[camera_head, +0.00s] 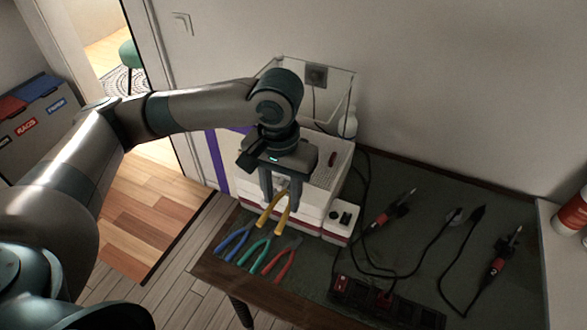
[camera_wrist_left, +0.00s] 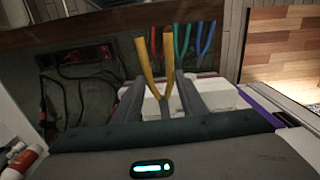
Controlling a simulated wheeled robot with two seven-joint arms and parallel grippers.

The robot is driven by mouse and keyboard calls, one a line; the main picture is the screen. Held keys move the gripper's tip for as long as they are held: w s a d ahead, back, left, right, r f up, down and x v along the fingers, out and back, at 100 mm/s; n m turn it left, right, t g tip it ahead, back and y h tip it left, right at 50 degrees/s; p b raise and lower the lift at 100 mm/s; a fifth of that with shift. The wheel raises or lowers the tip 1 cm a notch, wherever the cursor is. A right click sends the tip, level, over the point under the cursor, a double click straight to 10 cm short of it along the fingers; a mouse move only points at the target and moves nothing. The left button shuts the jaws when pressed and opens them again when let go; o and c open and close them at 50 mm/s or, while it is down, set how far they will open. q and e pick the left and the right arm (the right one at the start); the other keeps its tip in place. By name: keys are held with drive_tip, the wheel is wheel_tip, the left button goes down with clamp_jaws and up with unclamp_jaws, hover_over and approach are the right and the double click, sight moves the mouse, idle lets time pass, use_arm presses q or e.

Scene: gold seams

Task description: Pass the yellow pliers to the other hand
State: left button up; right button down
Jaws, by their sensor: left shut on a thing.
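The yellow pliers (camera_head: 283,214) are in my left gripper (camera_head: 280,198), above the table's front left part. Their two yellow handles point down and spread apart in the head view. In the left wrist view the yellow pliers (camera_wrist_left: 147,66) stand between the two fingers of my left gripper (camera_wrist_left: 158,92). The head of the pliers is mostly hidden by the fingers. My right gripper is in neither view.
Blue pliers (camera_head: 233,242), green pliers (camera_head: 254,252) and red pliers (camera_head: 279,264) lie on the dark table below. A white machine (camera_head: 318,208) stands behind. Soldering irons, cables and a power strip (camera_head: 385,304) occupy the right side.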

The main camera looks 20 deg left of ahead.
use_arm(q)
drive_tip(key=w+d+r+m, duration=0.1)
drive_tip(key=d+r, duration=0.1)
drive_tip(key=d, duration=1)
drive_tip(key=w+d+r+m, duration=0.1)
drive_tip(key=d+r, duration=0.1)
drive_tip(key=d, duration=1.1)
drive_tip(key=shift+d, duration=0.15)
